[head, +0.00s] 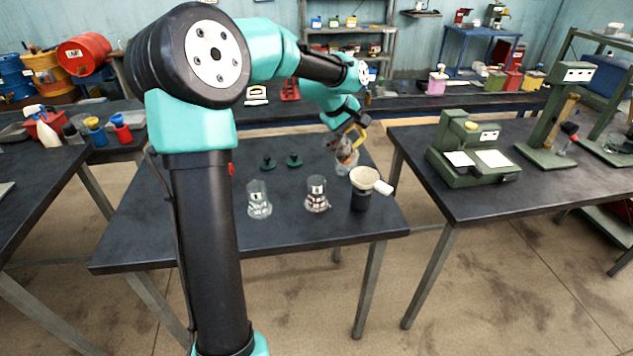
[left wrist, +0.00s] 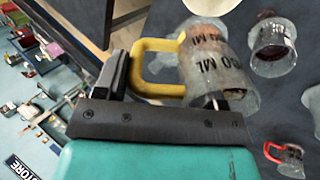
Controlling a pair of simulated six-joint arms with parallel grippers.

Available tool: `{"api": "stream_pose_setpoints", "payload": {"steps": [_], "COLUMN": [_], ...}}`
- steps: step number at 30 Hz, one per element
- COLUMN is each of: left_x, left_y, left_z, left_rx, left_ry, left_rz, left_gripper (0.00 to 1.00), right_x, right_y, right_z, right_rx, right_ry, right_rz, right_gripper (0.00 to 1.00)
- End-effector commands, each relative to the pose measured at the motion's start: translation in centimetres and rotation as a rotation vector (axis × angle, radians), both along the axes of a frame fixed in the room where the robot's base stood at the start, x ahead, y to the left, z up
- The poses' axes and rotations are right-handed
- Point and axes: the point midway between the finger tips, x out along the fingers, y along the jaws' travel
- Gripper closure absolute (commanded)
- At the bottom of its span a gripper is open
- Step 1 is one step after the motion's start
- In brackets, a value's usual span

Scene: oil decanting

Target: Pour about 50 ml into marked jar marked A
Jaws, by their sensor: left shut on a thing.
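My left gripper (head: 350,138) is shut on a clear measuring jug (head: 347,160) with a yellow handle, at the back right of the dark table. In the left wrist view the jug (left wrist: 215,60) shows ML markings and a brownish tint; the gripper's fingers (left wrist: 165,92) are at its yellow handle. I cannot tell the jug's exact tilt or liquid level. Two clear glass jars stand on the table, one at the left (head: 259,200) and one nearer the middle (head: 317,195). Their labels are too small to read, so I cannot tell which is A. My right gripper is out of view.
A pale funnel (head: 365,178) sits on a dark container (head: 360,200) right of the jars. Two green stoppers (head: 267,162) (head: 294,160) lie behind them. A green scale (head: 470,155) stands on the right table. The front left of the middle table (head: 150,240) is clear.

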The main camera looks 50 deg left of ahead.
Motion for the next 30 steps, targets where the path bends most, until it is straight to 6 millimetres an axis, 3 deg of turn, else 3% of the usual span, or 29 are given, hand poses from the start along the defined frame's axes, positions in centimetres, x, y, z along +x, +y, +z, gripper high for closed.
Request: {"api": "stream_pose_setpoints", "payload": {"steps": [12,30], "left_x": [2.7,4.6], "left_y": [-1.0,-1.6], "left_z": [-1.4,-1.4], "left_rx": [0.075,0.152], "left_ry": [0.224,0.457], "left_rz": [-0.001,0.002], "left_gripper": [0.75,0.74], "right_x": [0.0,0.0], "right_y": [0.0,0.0], "right_z": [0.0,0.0], "right_rx": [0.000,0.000], "right_ry": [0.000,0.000], "right_rz": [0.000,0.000], "right_gripper": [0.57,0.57]}}
